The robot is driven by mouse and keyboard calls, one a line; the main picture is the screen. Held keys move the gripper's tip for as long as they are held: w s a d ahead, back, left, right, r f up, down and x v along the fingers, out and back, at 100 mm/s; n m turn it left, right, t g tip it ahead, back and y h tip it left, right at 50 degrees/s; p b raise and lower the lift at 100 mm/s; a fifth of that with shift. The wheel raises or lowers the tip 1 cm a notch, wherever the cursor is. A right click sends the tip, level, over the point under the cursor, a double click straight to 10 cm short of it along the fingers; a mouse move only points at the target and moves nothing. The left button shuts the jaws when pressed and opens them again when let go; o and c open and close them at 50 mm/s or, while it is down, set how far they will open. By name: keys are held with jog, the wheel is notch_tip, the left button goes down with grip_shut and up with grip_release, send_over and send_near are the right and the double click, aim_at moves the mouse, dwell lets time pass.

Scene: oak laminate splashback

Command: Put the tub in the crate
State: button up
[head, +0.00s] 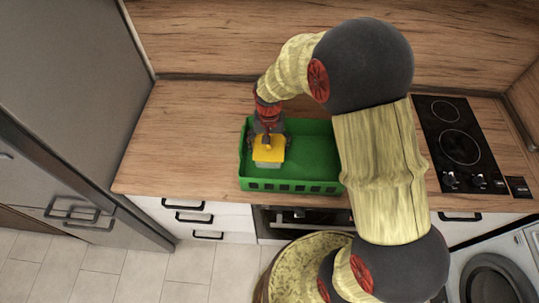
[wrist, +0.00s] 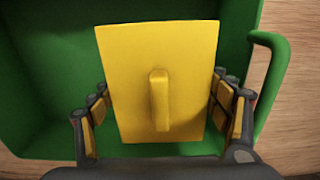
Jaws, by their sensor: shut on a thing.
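The tub (head: 268,153) has a yellow lid and a pale body below it. In the wrist view its square yellow lid (wrist: 126,62) with a raised bar handle fills the middle. My gripper (head: 268,145) is shut on the tub, with a finger on each side of it; the fingers also show in the wrist view (wrist: 160,112). The green crate (head: 309,150) stands on the worktop. The tub is over the left part of the crate, inside its outline from above. I cannot tell whether the tub touches the crate floor. The crate's rim and handle (wrist: 274,85) show at right in the wrist view.
The wooden worktop (head: 180,140) is clear to the left of the crate. A black hob (head: 460,147) lies to the right, beyond my arm. A tall grey fridge (head: 75,80) stands at the left. A washing machine (head: 490,275) is at the lower right.

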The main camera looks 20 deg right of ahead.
jog(key=shift+f, duration=2.4)
jog(key=shift+f+b, duration=0.1)
jog(key=shift+b, duration=0.2)
jog(key=o, duration=1.4)
jog(key=shift+o, duration=0.6)
